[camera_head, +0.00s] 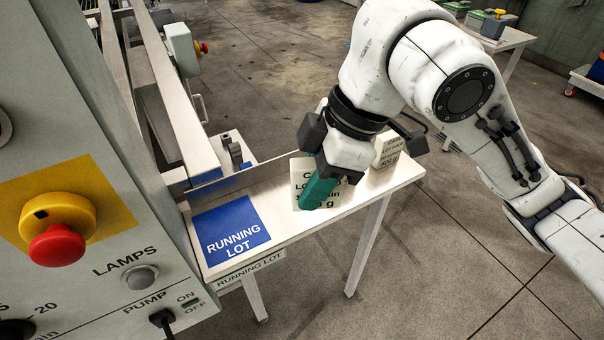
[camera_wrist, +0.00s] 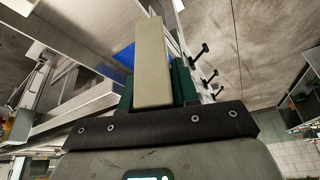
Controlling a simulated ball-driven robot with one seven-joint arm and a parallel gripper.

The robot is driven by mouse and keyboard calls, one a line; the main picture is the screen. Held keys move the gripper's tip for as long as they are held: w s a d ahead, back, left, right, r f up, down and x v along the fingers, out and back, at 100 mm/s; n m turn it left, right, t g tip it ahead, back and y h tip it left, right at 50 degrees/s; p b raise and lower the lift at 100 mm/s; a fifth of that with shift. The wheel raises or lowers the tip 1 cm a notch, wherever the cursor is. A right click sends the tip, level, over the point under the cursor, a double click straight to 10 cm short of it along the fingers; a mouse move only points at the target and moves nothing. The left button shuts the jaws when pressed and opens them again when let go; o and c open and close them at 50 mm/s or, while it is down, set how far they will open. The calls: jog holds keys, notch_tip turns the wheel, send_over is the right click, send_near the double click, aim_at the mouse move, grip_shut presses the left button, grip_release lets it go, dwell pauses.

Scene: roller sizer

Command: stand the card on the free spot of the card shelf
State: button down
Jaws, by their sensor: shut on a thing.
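A pale card (camera_head: 301,175) with dark print is in my gripper (camera_head: 320,188), partly hidden behind a teal finger. In the wrist view the card (camera_wrist: 152,65) shows edge-on as a beige slab between the teal fingers. The card looks upright over the white shelf (camera_head: 285,229); I cannot tell whether its lower edge touches. The shelf has a blue spot marked RUNNING LOT (camera_head: 231,229) at its left end, with nothing standing on it. My gripper is to the right of this spot. A second pale card (camera_head: 389,151) stands at the right end, partly hidden by my gripper.
A grey control panel with a red button (camera_head: 58,245) rises at the left, close to the blue spot. A metal machine frame (camera_head: 170,95) stands behind the shelf. Open concrete floor lies in front and to the right. A side table (camera_head: 497,33) is far off.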

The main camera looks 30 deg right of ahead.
jog(key=w+f, duration=0.2)
jog(key=w, duration=0.1)
jog(key=w+d+f, duration=0.1)
jog(key=w+f, duration=0.1)
jog(key=w, duration=0.1)
jog(key=w+f, duration=0.3)
jog(key=shift+d, duration=0.2)
jog(key=shift+w+f, duration=0.45)
jog(key=f, duration=0.3)
jog(key=shift+w+d, duration=0.1)
jog(key=shift+w, duration=0.25)
jog(key=shift+f, duration=0.5)
jog(key=shift+f, duration=0.15)
jog(key=c, duration=0.8)
grip_release()
jog(key=shift+c, duration=0.2)
